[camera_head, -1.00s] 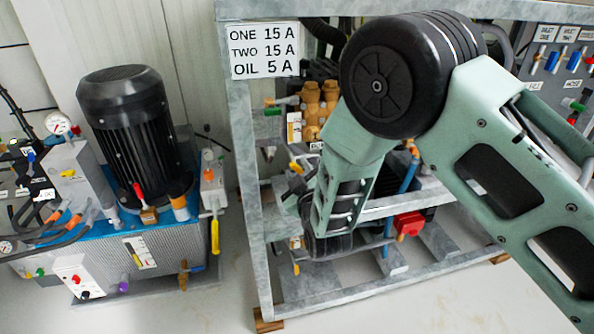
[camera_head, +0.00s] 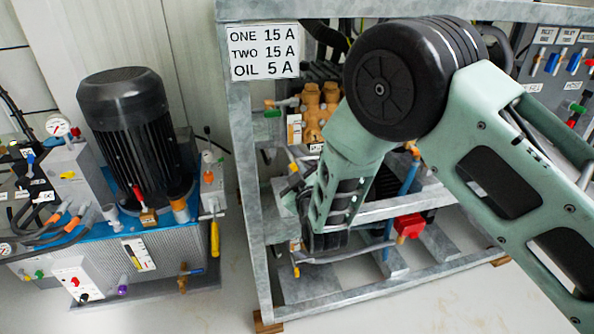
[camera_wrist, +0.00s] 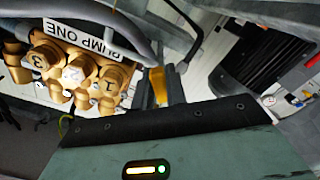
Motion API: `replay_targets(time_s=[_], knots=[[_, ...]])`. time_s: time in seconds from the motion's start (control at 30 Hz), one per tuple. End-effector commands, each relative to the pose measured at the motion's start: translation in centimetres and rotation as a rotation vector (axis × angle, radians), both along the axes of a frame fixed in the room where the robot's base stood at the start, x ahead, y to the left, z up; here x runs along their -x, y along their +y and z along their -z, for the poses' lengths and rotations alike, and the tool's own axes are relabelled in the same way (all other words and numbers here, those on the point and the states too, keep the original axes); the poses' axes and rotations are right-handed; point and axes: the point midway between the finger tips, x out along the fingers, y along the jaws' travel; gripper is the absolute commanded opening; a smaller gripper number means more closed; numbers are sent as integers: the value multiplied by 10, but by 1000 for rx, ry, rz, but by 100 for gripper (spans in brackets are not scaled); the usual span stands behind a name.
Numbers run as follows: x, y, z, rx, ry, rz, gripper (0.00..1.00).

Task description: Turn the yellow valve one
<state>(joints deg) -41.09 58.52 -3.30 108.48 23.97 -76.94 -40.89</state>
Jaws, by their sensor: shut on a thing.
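The yellow valve (camera_wrist: 158,87) shows in the wrist view as a narrow yellow handle beside the brass pump block labelled PUMP ONE. My gripper (camera_wrist: 163,88) is shut on this handle, its grey fingers at either side. The dark edge of my gripper's body hides their lower part. In the head view my arm reaches into the metal frame, and its hand is mostly hidden behind the forearm and frame post. A small yellow handle (camera_head: 294,168) shows there near the hand; I cannot tell if it is the same one.
The galvanized frame (camera_head: 243,180) stands around the pump, with a post left of my arm. The brass pump block (camera_wrist: 75,75) is close to my fingers. A red box (camera_head: 408,226) sits low in the frame. A black motor (camera_head: 125,125) stands on a unit at left.

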Motion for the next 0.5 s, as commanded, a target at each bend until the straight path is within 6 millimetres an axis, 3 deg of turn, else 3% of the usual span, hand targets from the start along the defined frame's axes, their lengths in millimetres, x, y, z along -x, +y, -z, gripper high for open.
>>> replay_targets(time_s=[0.5], knots=[[0,0,2,-339,97,1,0]])
